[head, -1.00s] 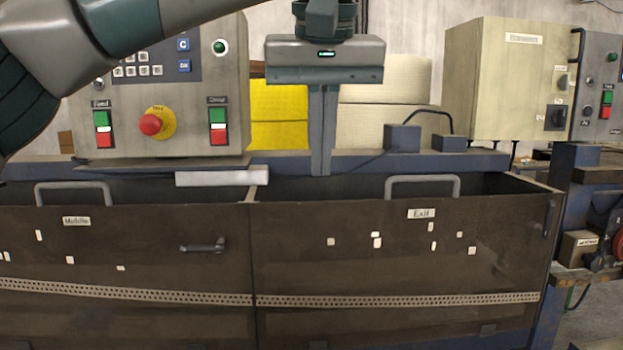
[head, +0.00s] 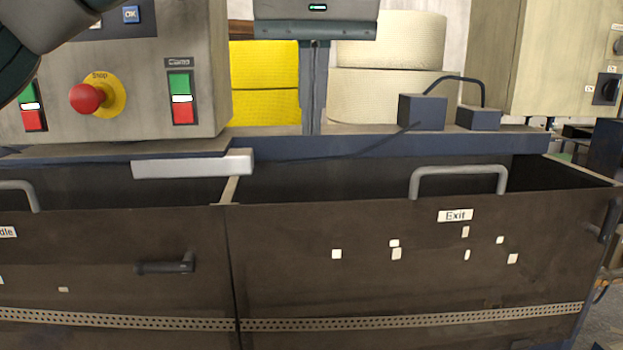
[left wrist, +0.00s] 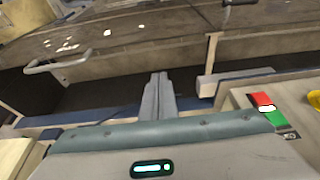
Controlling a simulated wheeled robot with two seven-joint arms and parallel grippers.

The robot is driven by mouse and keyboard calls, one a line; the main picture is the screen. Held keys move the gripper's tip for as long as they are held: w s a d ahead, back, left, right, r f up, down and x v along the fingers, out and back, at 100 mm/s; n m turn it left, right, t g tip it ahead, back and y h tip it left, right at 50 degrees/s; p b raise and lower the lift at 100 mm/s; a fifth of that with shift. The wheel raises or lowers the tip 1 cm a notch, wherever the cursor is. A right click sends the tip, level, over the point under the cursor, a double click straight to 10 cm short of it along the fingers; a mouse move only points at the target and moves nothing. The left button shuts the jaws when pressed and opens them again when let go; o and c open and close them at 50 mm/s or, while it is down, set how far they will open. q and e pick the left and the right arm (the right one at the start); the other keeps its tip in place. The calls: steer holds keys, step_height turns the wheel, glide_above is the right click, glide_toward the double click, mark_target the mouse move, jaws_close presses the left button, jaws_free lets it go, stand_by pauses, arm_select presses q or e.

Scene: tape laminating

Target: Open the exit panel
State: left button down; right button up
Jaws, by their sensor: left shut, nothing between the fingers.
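The exit panel (head: 400,285) is a dark brown front plate with an "Exit" label and a perforated strip, at the right of the head view. Its grey bar handle (head: 458,172) stands at the top edge, and a dark gap shows behind that edge. The handle also shows at the upper left of the left wrist view (left wrist: 50,64). My left gripper (head: 312,132) is shut and empty, fingers pointing down, left of the handle and apart from it. Its fingers also show in the left wrist view (left wrist: 157,78). My right gripper is not in view.
The middle panel (head: 110,230) adjoins at the left, with a side handle (head: 165,265). A control box with a red stop button (head: 87,98) stands at the upper left. Yellow rolls (head: 265,80), cream rolls (head: 385,95) and small dark blocks (head: 422,111) stand behind.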

arm_select(q)
steer(key=shift+s, duration=0.2)
step_height(320, 180, down, 9)
steer(key=p, duration=0.5)
steer(key=shift+s+f, duration=0.2)
stand_by(0.4)
steer(key=shift+s, duration=0.1)
